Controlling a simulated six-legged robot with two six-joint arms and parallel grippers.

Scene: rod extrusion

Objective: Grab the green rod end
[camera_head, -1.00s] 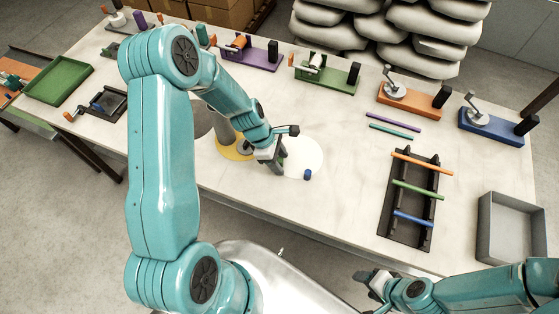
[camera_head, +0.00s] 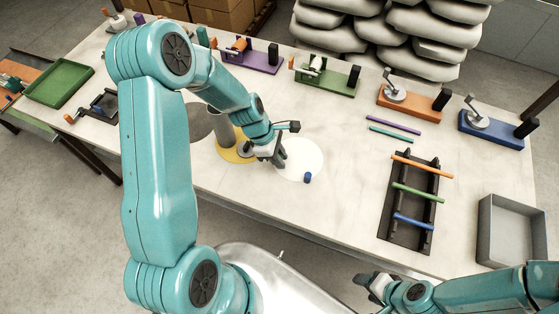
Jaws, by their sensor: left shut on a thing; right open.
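The green rod (camera_head: 418,192) lies across the middle of a black rack (camera_head: 389,229) at the right of the table, between an orange rod (camera_head: 421,165) and a blue rod (camera_head: 413,219). Both its ends stick out past the rack's rails. My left gripper (camera_head: 279,158) is low over the table at the edge of the white disc, well left of the rack. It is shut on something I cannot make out. My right gripper (camera_head: 371,287) is open and empty in front of the table's edge, below and left of the rack.
A small blue piece (camera_head: 308,177) sits on the white disc (camera_head: 303,153). A grey cylinder (camera_head: 224,127) stands by the yellow disc (camera_head: 228,153). Purple (camera_head: 393,125) and teal (camera_head: 391,135) rods lie behind the rack. A grey bin (camera_head: 484,226) stands right of it. Clamp fixtures line the back.

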